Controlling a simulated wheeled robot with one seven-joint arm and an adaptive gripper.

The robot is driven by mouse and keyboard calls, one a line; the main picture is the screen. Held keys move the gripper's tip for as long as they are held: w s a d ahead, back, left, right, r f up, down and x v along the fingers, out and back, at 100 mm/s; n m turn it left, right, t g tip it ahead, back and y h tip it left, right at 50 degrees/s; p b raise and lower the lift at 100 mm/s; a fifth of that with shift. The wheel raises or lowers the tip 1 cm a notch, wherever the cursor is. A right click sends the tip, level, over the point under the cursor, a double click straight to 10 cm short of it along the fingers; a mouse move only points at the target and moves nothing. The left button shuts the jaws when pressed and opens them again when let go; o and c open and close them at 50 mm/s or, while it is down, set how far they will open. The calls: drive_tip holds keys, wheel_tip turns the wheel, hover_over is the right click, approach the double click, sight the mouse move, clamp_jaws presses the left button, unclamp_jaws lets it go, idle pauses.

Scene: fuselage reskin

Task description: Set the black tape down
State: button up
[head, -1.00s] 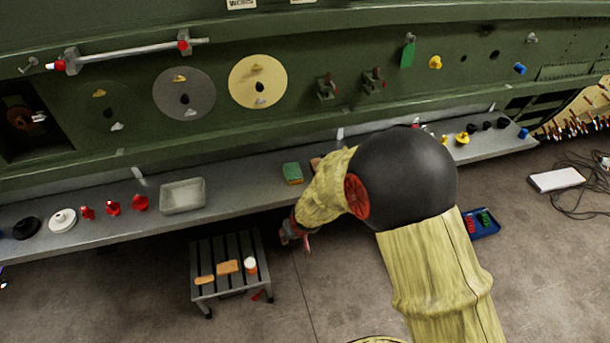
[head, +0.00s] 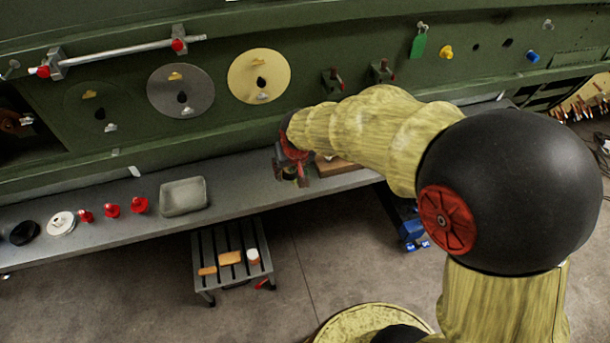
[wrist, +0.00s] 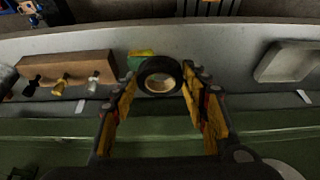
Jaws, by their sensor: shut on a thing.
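The black tape (wrist: 147,72) is a black roll with a pale core, seen in the wrist view between the two yellow-sided fingers. My gripper (wrist: 160,77) is shut on it and holds it over the grey shelf. In the head view my gripper (head: 293,176) is over the shelf (head: 240,186), right of the grey tray, with its fingers pointing down. The tape is hard to make out there. Whether it touches the shelf cannot be told.
A green and yellow sponge (wrist: 140,57) lies beside the tape in the wrist view. A wooden block (wrist: 84,70) with several small fittings is to its left. The grey tray (head: 183,197) and red knobs (head: 112,210) are on the shelf's left. A slatted stool (head: 203,243) stands below.

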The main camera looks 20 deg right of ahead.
drive_tip(key=shift+w+d+f+b, duration=0.2)
drive_tip(key=shift+w+d+f, duration=0.6)
drive_tip(key=shift+f, duration=0.85)
drive_tip(key=shift+w+d+f+b, duration=0.15)
drive_tip(key=shift+w+d+f, duration=0.35)
drive_tip(key=shift+d+f, duration=0.85)
drive_tip(key=shift+w+d+f+b, duration=0.2)
drive_tip(key=shift+w+d+f, duration=0.45)
drive_tip(key=shift+f, duration=1.25)
drive_tip(key=shift+f+b, duration=0.35)
drive_tip(key=shift+f, duration=0.1)
drive_tip(key=o, duration=0.9)
drive_tip(key=shift+r, duration=0.1)
drive_tip(key=shift+o, duration=0.5)
drive_tip(key=shift+r, duration=0.1)
